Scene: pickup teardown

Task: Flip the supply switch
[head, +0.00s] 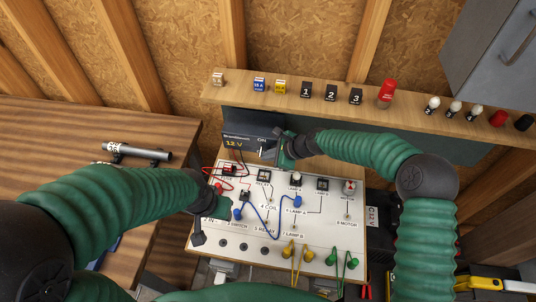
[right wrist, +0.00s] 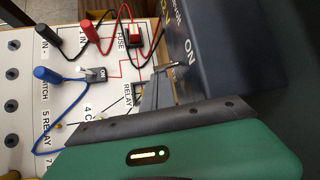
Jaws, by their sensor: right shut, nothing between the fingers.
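The supply (head: 238,133) is a dark box marked 12 V and ON at the back left of the white board (head: 225,245). It also shows in the right wrist view (right wrist: 225,65). My right gripper (head: 270,151) is shut and empty, with its fingertips close to the supply's front, just below the ON mark. In the right wrist view the fingertips (right wrist: 177,70) are beside the ON lettering. The supply switch itself is not clearly seen; the fingers may hide it. I cannot tell whether they touch. My left gripper (head: 222,207) is low over the board's left side, its fingers unclear.
Red, black and blue leads run over the board, with a blue plug (right wrist: 42,73) standing up. Yellow plugs (head: 289,251) and green plugs (head: 338,259) sit at its front. A shelf (head: 430,118) behind holds small blocks and lamps. A wooden bench (head: 60,140) is at left.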

